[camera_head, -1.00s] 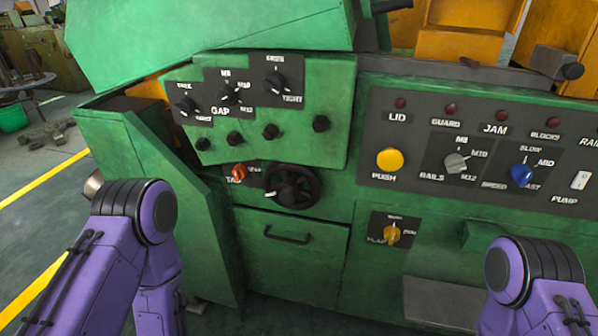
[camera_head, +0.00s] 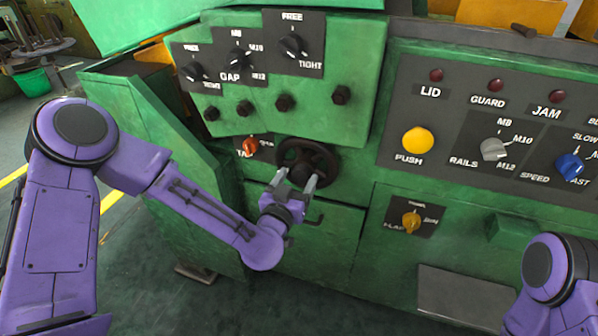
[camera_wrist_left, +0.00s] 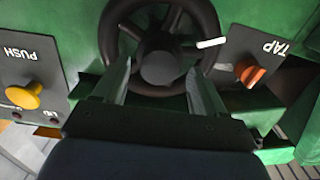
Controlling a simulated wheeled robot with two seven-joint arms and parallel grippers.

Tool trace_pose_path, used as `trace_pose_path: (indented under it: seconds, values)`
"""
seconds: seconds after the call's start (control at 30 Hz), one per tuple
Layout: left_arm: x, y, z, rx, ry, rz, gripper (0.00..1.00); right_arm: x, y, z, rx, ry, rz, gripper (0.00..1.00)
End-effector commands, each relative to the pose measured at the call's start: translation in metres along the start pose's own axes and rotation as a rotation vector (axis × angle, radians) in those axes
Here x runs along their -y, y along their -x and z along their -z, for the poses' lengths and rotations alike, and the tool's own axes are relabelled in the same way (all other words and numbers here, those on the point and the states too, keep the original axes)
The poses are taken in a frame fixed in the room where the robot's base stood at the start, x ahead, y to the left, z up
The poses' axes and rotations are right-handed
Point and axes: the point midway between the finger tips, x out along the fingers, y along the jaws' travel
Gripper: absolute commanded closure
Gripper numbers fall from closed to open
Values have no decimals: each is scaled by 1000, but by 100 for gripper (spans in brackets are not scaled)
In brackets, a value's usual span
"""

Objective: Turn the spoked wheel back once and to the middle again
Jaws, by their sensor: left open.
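The spoked wheel (camera_head: 308,160) is a dark handwheel on the green machine front, below the row of dark knobs. In the left wrist view the wheel (camera_wrist_left: 114,38) fills the upper middle, with spokes and a round hub. A white mark or handle (camera_wrist_left: 211,43) shows at its rim on the right. My left gripper (camera_head: 297,183) is open at the wheel's lower part. In the wrist view its two fingers (camera_wrist_left: 158,85) stand apart on either side of the hub, over the lower rim; I cannot tell if they touch it. My right gripper is out of view.
An orange TAP knob (camera_head: 249,147) sits just left of the wheel. A yellow PUSH button (camera_head: 418,140) and a yellow-orange knob (camera_head: 411,221) are to the right. Dark knobs (camera_head: 285,103) are above.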

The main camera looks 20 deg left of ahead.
Motion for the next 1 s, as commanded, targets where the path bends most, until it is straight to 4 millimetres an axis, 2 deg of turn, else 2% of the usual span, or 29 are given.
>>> trace_pose_path:
  seconds: [0.17, 0.43, 0.47, 0.6, 0.67, 1.0]
  values:
    - [-1, -20, 0, 0, 1, -1, 29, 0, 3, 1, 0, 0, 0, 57]
    - [-2, -23, 0, 1, 1, -4, 29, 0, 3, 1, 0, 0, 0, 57]
    - [-2, -23, 0, 1, 1, -4, 35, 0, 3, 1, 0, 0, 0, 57]
    - [-2, -23, 0, 1, 1, -4, 81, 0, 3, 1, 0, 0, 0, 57]
    - [-2, -23, 0, 1, 1, -4, 100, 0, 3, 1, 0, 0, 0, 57]
    - [2, -26, 1, -1, -15, 4, 100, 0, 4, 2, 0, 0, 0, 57]
